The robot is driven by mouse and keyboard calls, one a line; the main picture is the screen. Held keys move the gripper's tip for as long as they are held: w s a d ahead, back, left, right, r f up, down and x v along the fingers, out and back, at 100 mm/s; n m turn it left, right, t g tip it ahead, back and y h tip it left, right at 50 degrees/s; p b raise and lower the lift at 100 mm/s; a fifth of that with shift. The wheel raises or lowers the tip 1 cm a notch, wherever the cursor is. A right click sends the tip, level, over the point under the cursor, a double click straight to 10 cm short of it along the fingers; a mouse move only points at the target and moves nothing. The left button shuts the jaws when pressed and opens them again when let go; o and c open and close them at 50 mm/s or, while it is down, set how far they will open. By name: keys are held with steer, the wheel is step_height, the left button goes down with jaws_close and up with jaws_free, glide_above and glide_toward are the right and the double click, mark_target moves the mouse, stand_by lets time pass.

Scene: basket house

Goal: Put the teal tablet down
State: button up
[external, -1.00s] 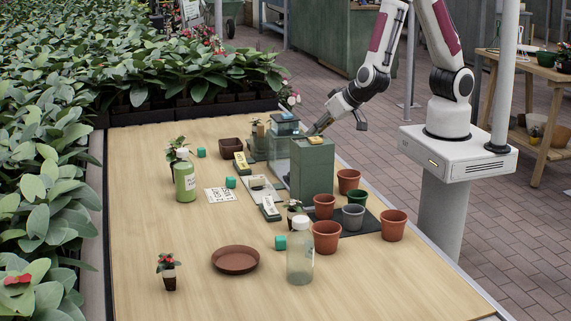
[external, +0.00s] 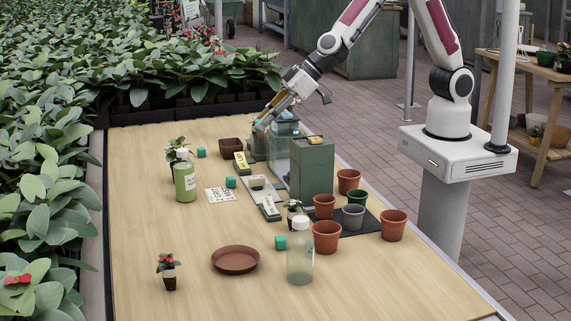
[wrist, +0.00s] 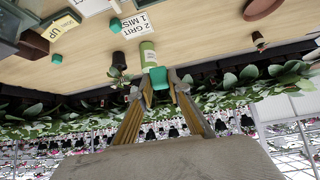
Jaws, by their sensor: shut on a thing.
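My gripper (external: 259,122) is over the far end of the wooden table, beside the boxes there. In the wrist view my gripper (wrist: 160,82) is shut on a teal tablet (wrist: 158,79), which sits between the fingertips. The tablet is very small in the external view and its outline cannot be made out there. Three teal cubes stand on the table: one at the back (external: 201,153), one near the card (external: 231,183) and one in front (external: 280,242).
A tall green box (external: 312,170) and glass-sided boxes stand right of my gripper. Terracotta pots (external: 326,237) crowd the right. The front-left tabletop (external: 190,235) is mostly clear.

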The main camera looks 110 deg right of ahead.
mark_target(236, 262)
steer(key=w+a+f+n+y, duration=0.1)
steer(key=w+a+f+n, duration=0.1)
steer(key=w+a+f, duration=0.3)
steer(key=w+a, duration=0.3)
steer(key=a, duration=0.4)
steer(key=shift+w+y, duration=0.15)
steer(key=shift+y, duration=0.25)
steer(key=w+a+f+n, duration=0.1)
steer(key=a+f, duration=0.1)
steer(key=a, duration=0.2)
steer(key=w+a+f+n+y, duration=0.1)
steer(key=a+f, duration=0.2)
steer(key=a, duration=0.2)
steer(key=w+a+f+n+y, duration=0.1)
steer(key=w+a+f, duration=0.1)
steer(key=a, duration=0.2)
steer(key=shift+a+f+g, duration=0.3)
steer(key=shift+f, duration=0.1)
steer(key=shift+c, duration=0.2)
steer(key=shift+o, duration=0.2)
steer(key=shift+n+y, duration=0.3)
steer(key=shift+w+a+f, duration=0.1)
steer(key=shift+a+f, duration=0.45)
steer(key=shift+a, duration=0.3)
steer(key=shift+w+a+f, duration=0.1)
steer(key=shift+a+f, duration=0.45)
steer(key=shift+a, duration=0.3)
steer(key=shift+f, duration=0.2)
steer(key=shift+f, duration=2.3)
steer(key=shift+f, duration=0.15)
